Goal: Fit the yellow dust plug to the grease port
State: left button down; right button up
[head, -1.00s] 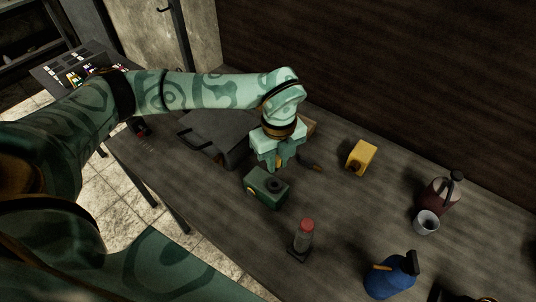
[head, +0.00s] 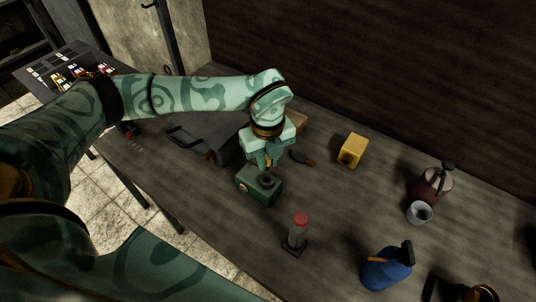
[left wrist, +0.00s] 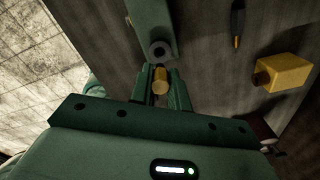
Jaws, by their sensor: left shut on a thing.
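The yellow dust plug (left wrist: 160,82) shows between the fingers of my left gripper in the left wrist view. My left gripper (head: 262,164) is shut on it, just above the green block (head: 257,194) on the bench. The block has a dark round port (head: 266,180) in its top, which I take for the grease port. The port also shows in the left wrist view (left wrist: 160,50), just beyond the plug. The plug looks apart from the port there, but I cannot tell the height gap. My right gripper is not in view.
A yellow block (head: 353,149) and a dark-handled tool (head: 302,158) lie right of my gripper. A red-capped bottle (head: 299,232), blue bottle (head: 385,270), grey cup (head: 419,213) and dark red jug (head: 434,187) stand further right. A dark case lies behind my arm.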

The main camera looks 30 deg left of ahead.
aim_at(268, 168)
pick_arm(q)
jog(key=shift+f+b, duration=0.85)
jog(key=shift+f, duration=1)
jog(key=shift+p, duration=0.65)
jog(key=shift+f+b, duration=0.45)
jog(key=shift+f, duration=0.55)
jog(key=c, duration=1.3)
grip_release()
jog(key=shift+o, duration=0.2)
notch_tip(268, 168, up, 16)
jog(key=shift+r+p, duration=0.1)
jog(key=shift+p, duration=0.75)
